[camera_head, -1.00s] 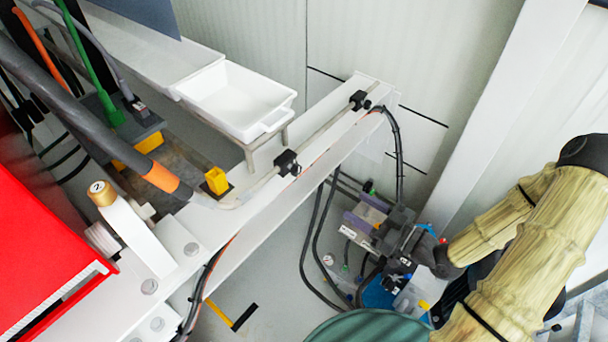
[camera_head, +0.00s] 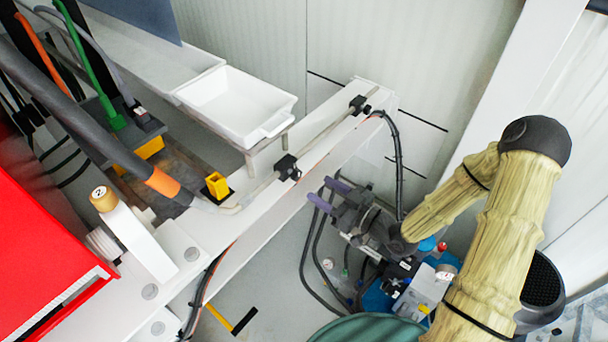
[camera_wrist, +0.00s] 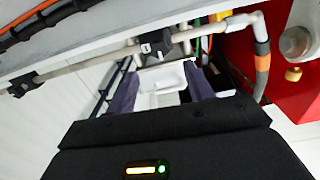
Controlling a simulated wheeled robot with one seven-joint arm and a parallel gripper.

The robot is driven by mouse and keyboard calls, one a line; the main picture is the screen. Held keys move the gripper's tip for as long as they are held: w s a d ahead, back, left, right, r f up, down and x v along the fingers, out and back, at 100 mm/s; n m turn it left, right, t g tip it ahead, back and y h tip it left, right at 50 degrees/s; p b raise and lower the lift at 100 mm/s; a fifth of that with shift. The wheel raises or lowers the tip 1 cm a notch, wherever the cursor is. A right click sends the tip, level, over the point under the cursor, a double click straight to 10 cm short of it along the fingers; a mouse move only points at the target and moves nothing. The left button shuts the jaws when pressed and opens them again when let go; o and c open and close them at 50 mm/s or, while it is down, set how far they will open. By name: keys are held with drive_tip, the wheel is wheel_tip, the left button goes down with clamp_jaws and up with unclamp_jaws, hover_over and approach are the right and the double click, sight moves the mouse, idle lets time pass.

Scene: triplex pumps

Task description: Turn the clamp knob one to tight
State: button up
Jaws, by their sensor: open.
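A brass knob marked 2 (camera_head: 103,199) tops a white clamp arm (camera_head: 140,240) at the left of the head view. No knob marked 1 can be read. A small brass knob (camera_wrist: 293,74) shows at the right of the wrist view, its number unreadable. My gripper (camera_head: 328,192) is open and empty, its purple fingers spread. It hangs in the gap right of the white beam, well away from the knob marked 2. In the wrist view the fingers (camera_wrist: 162,84) point towards the beam and a white tray.
The white beam (camera_head: 240,228) carries a thin pipe with two black brackets (camera_head: 287,166). A white tray (camera_head: 237,103) stands behind it. A red housing (camera_head: 45,265) is at left. Hoses (camera_head: 309,245) hang below the beam.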

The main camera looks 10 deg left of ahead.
sight(299, 176)
drive_tip(key=p+x, duration=0.1)
drive_tip(key=x, duration=0.6)
drive_tip(key=shift+p, duration=0.35)
drive_tip(key=c, duration=1)
